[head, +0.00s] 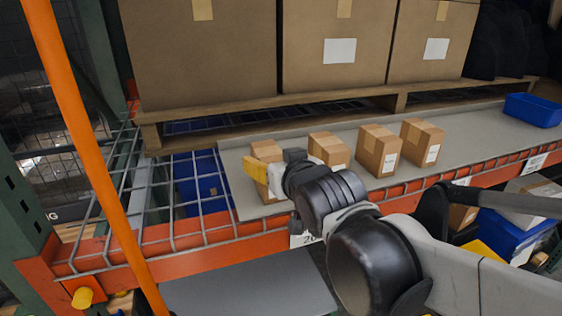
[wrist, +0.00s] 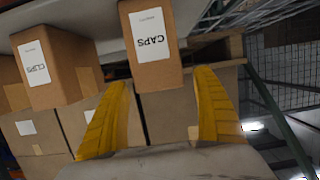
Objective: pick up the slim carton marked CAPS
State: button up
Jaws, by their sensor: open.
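The slim brown carton marked CAPS (wrist: 153,45) has a white label and hangs upside down in the wrist view, top centre. My gripper (wrist: 162,78) is open, with its yellow fingers to either side of the carton's near end in that picture; I cannot tell whether they touch it. In the head view the leftmost small carton (head: 266,148) appears to be this one, standing on the grey shelf board and partly hidden by my gripper (head: 262,172).
A similar carton whose label seems to read CLIPS (wrist: 45,65) stands beside it. More small cartons (head: 380,150) stand to the right on the shelf board (head: 470,135). Large boxes (head: 340,50) on a pallet are behind. An orange post (head: 85,130) rises at left.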

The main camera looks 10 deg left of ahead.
aim_at(268, 155)
jog(key=x, duration=0.3)
jog(key=shift+w+a+f, duration=0.1)
jog(key=shift+w+a, duration=0.15)
jog(key=shift+w, duration=0.1)
jog(key=shift+s+d, duration=0.15)
jog(key=c, duration=1.5)
